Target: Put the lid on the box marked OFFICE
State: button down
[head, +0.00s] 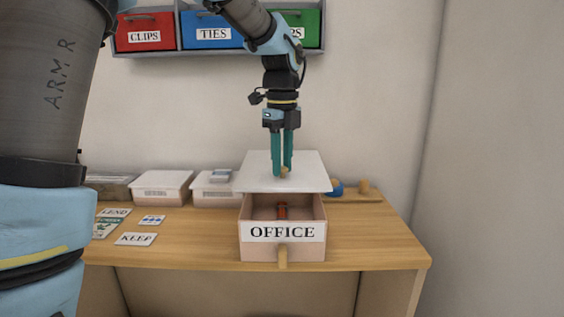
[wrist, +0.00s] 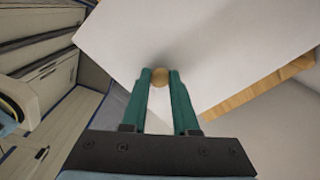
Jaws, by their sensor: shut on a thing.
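The OFFICE box (head: 283,250) is a pale pink box with a label on its front, standing at the front edge of the desk. A red item (head: 282,210) shows inside it through the open front part of its top. The white lid (head: 255,172) is a flat square panel held level above the back of the box; I cannot tell whether it touches the box. My gripper (head: 283,170) points down, shut on the lid's round wooden knob (head: 284,170). In the wrist view the knob (wrist: 159,76) sits between the green fingertips and the lid (wrist: 215,40) fills much of the picture.
Two whitish lidded boxes (head: 161,187) (head: 213,188) stand at the back left. Cards (head: 136,239) lie on the desk (head: 190,240) at left. A blue item (head: 336,187) and a wooden piece (head: 364,187) are behind right. A shelf with coloured bins (head: 212,31) hangs above. The desk's right front is clear.

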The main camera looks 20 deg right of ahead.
aim_at(283, 177)
jog(key=shift+f+b, duration=0.35)
jog(key=shift+f, duration=0.35)
jog(key=shift+r+p, duration=0.15)
jog(key=shift+p, duration=0.3)
jog(key=shift+f+b, duration=0.95)
jog(key=shift+f, duration=1.05)
jog(key=shift+f+p, duration=0.55)
jog(key=shift+f, duration=0.45)
dwell(0.6)
jog(key=c, duration=0.6)
grip_release()
jog(key=shift+r, duration=0.1)
